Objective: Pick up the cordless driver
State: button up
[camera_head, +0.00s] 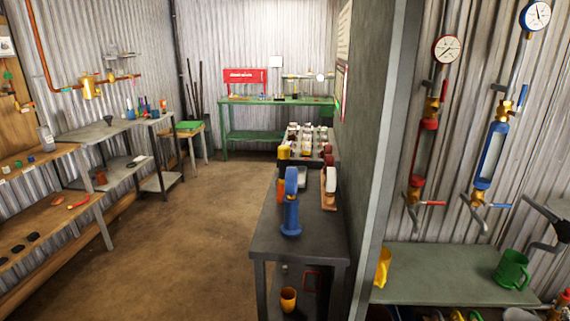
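Tool-like objects stand on the dark workbench (325,222) in the middle. Nearest is a blue upright tool (291,212) with a rounded top and a wide foot, close to the bench's front end. Behind it is a yellow and dark tool (283,154), partly hidden. I cannot tell for sure which is the cordless driver. My gripper (527,222) shows as dark, spread fingers at the right edge, cut off by the frame. Its fingers look apart, with nothing seen between them. It is far right of the tools, beyond the wall end.
A grey wall end (390,150) stands between the bench and the right-hand area. There, a green shelf (440,275) bears a green mug (513,270) under gauges and valves. An orange cup (288,300) sits below the bench. The brown floor (190,240) to the left is clear.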

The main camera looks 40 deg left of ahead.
aim_at(284, 151)
jog(key=u, duration=0.55)
jog(key=i, duration=0.95)
jog(key=u, duration=1.4)
jog(key=i, duration=0.45)
jog(key=u, duration=0.35)
